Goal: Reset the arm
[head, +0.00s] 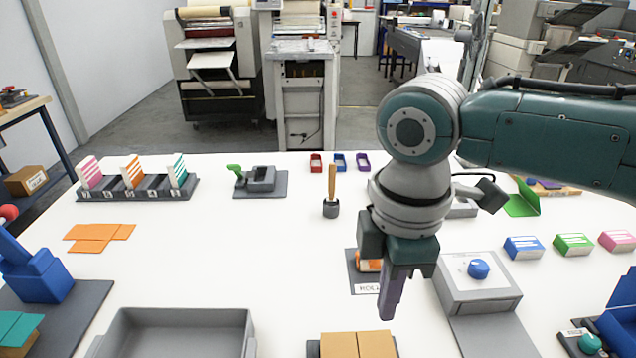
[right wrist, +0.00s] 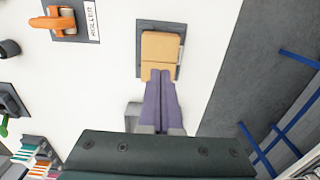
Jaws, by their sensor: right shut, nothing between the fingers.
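My right arm (head: 545,128) comes in from the right in the head view and bends down over the table. My right gripper (head: 386,308) points down above the front middle of the table, its purple fingers shut together with nothing between them. In the right wrist view the shut fingers (right wrist: 160,78) overlap the near edge of a tan block (right wrist: 160,50) on a dark base. I cannot tell whether they touch it. The tan block also shows at the bottom of the head view (head: 357,345). My left gripper is not in view.
An orange roller (right wrist: 58,22) rests on a labelled holder, partly hidden behind my gripper in the head view. A grey box with a blue knob (head: 478,268) stands right of the gripper. A grey tray (head: 180,318) lies front left.

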